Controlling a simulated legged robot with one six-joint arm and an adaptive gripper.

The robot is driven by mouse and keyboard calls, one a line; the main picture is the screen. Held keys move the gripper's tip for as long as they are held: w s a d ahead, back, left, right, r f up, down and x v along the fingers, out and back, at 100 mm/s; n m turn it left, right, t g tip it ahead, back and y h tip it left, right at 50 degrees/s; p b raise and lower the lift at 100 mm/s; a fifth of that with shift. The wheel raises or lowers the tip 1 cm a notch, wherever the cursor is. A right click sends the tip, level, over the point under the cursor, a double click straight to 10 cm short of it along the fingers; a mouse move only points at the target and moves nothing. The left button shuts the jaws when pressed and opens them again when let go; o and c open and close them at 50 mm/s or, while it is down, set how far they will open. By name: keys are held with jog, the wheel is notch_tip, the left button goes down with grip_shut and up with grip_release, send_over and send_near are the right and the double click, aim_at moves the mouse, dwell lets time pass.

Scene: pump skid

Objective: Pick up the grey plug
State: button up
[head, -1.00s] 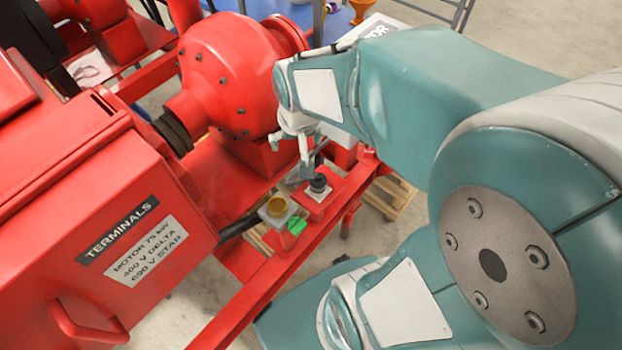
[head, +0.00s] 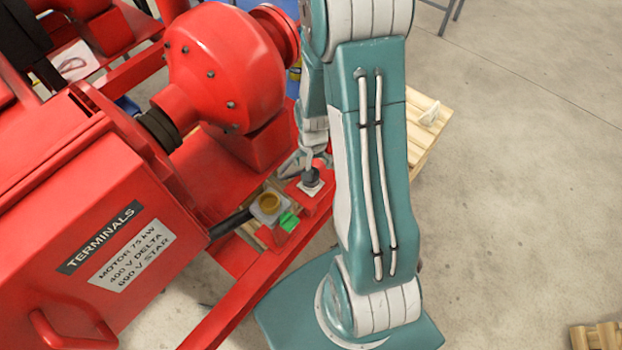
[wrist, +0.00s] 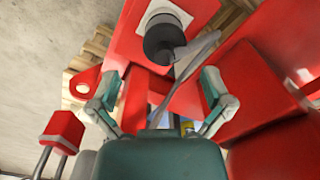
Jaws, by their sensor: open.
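A dark grey, round plug (head: 311,177) stands on a pale square plate on a red bracket (head: 318,201) beside the skid rail. In the wrist view the plug (wrist: 160,42) shows at the top, beyond the fingertips, with a grey curved strip passing close to it. My gripper (wrist: 160,80) is open, its two fingers wide apart with no object held between them. In the head view my gripper (head: 308,155) is just above and beside the plug, partly hidden by my arm. I cannot tell whether it touches the plug.
The red pump casing (head: 222,75) and terminal box (head: 110,225) crowd the left. A wooden pallet (head: 425,125) lies behind my arm; the right floor is mostly clear.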

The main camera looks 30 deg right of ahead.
jog(key=shift+w+a+f, duration=0.1)
jog(key=shift+w+f, duration=0.05)
jog(key=shift+f, duration=1.45)
jog(key=shift+w+a+f, duration=0.1)
jog(key=shift+f, duration=1.5)
jog(key=c, duration=1.3)
